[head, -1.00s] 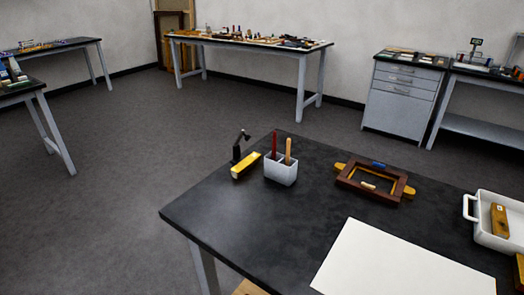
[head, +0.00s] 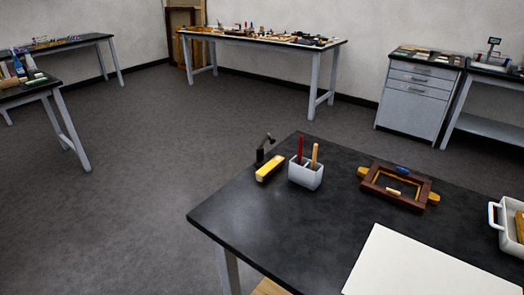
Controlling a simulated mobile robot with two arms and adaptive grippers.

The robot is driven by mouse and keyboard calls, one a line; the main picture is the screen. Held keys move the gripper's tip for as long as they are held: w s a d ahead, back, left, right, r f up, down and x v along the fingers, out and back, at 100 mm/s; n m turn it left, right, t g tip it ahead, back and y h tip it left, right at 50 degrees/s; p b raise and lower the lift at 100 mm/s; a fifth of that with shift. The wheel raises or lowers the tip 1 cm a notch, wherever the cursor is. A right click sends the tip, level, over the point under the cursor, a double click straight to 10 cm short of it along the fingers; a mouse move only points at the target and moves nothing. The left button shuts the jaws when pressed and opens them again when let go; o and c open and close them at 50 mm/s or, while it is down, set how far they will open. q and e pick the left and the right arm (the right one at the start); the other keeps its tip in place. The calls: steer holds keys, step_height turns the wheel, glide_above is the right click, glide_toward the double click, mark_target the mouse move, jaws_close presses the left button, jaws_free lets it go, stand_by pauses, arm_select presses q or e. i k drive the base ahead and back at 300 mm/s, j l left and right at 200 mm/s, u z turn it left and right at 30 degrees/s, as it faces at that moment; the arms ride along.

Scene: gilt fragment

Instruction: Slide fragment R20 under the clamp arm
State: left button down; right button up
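No label R20 can be read, so I cannot tell which piece is that fragment. A small black upright stand with an arm (head: 264,149), perhaps the clamp, is at the back left of the near dark table. A yellow block (head: 270,168) lies right in front of it. A dark brown frame (head: 412,201) with yellow tabs lies farther right, with a small cream piece (head: 393,191) inside its opening. A white tray (head: 508,232) at the right edge holds a brownish-yellow piece (head: 520,228), cut off by the picture. Neither of my grippers is in view.
A light grey holder (head: 306,175) with a red and a tan handle stands beside the yellow block. A white sheet (head: 425,265) covers the table's front right. The table's left front (head: 270,220) is bare. Other benches and a drawer cabinet (head: 415,98) stand farther back across open floor.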

mark_target(264, 172)
steer(key=i+j+u, duration=0.4)
steer(key=j, duration=0.2)
steer(key=i+j+u, duration=0.35)
steer(key=j, duration=0.2)
steer(key=i+j+u, duration=0.4)
steer(key=i+j+z, duration=0.2)
steer(key=i, duration=0.3)
steer(key=i+j+z, duration=0.2)
steer(key=i, duration=0.3)
steer(key=i+l+z, duration=0.2)
steer(key=z, duration=0.2)
steer(key=i+l+z, duration=0.15)
steer(key=i+z, duration=0.5)
steer(key=z, duration=0.2)
steer(key=i+z, duration=0.4)
steer(key=i+j+z, duration=0.2)
steer(key=z, duration=0.2)
